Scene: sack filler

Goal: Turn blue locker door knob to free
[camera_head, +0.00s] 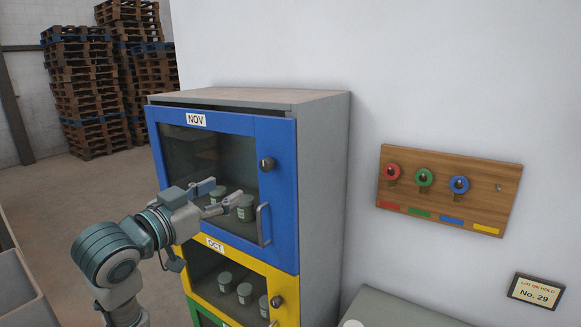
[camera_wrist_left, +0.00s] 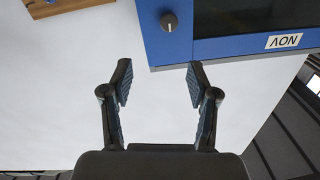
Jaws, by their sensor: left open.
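The blue locker door (camera_head: 275,200), labelled NOV, has a dark window and a handle (camera_head: 264,224). Its round dark knob (camera_head: 268,163) sits right of the window, above the handle. The knob also shows at the top of the left wrist view (camera_wrist_left: 169,21), with a pale mark on its face; its setting is unclear. My left gripper (camera_head: 219,196) is open and empty in front of the door's window, left of the knob and apart from it. Its spread fingers (camera_wrist_left: 159,75) show in the left wrist view below the knob. My right gripper is out of view.
Below is a yellow OCT door (camera_head: 288,311) with its own knob (camera_head: 277,301), then a green door. Jars stand behind the windows. A wooden board (camera_head: 440,165) with red, green and blue tags hangs on the right wall. Pallets (camera_head: 88,100) stand far left.

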